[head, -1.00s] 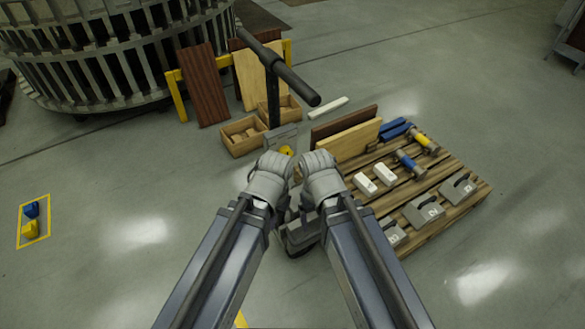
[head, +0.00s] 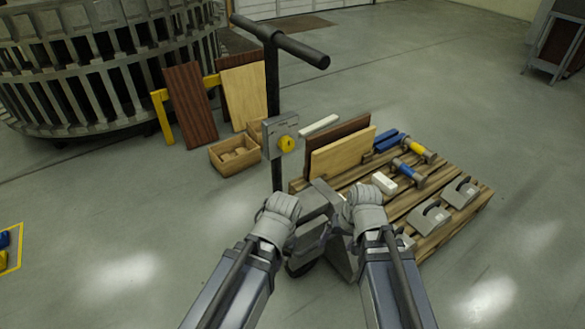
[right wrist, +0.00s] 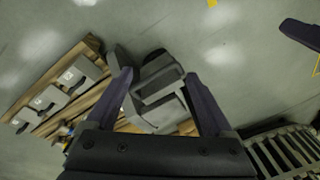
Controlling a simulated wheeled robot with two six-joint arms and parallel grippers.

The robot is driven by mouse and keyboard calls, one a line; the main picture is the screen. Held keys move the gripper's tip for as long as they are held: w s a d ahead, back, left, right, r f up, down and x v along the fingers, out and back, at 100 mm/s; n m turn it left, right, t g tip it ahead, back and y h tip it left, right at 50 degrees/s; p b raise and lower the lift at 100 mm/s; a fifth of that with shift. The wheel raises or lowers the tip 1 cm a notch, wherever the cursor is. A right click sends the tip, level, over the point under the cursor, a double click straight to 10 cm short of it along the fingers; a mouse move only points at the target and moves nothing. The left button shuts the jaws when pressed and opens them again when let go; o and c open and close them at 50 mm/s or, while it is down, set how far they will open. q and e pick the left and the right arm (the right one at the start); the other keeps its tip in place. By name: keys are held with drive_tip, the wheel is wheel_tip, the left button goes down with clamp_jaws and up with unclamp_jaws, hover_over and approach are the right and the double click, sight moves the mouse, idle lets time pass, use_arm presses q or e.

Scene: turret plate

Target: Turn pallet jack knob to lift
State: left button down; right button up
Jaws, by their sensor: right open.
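The yellow knob (head: 286,143) sits on a grey panel (head: 271,134) on the upright post of the pallet jack. The jack's dark T-handle (head: 280,40) is above it, and its grey body (head: 312,210) is low at the pallet's near end. My left gripper (head: 282,206) is below the knob, in front of the body; its fingers are not clear. My right gripper (head: 361,194) is below and right of the knob. In the right wrist view its fingers (right wrist: 162,85) are apart and empty, with the jack body showing beyond them. Neither gripper touches the knob.
A wooden box (head: 235,155) and leaning panels (head: 190,103) stand at left, before a large slatted metal ring (head: 100,75).

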drive_tip(key=w+a+r+m+t+y+b, duration=0.2)
drive_tip(key=w+a+m+t+y+b, duration=0.15)
drive_tip(key=w+a+m+y, duration=0.35)
use_arm(q)
wheel_tip(320, 180, down, 5)
drive_tip(key=shift+f, duration=0.15)
use_arm(e)
drive_tip(key=w+a+r+m+t+y, duration=0.1)
drive_tip(key=w+r+m+t, duration=0.3)
drive_tip(key=r+m, duration=0.2)
drive_tip(key=w+r+m+t+y, duration=0.1)
drive_tip(key=w+r+m+t, duration=0.2)
drive_tip(key=r+m+t, duration=0.2)
wheel_tip(320, 180, up, 3)
drive_tip(key=shift+w+a+r+m, duration=0.15)
drive_tip(key=shift+w+a+m, duration=0.2)
drive_tip(key=shift+m, duration=0.35)
drive_tip(key=shift+w, duration=0.1)
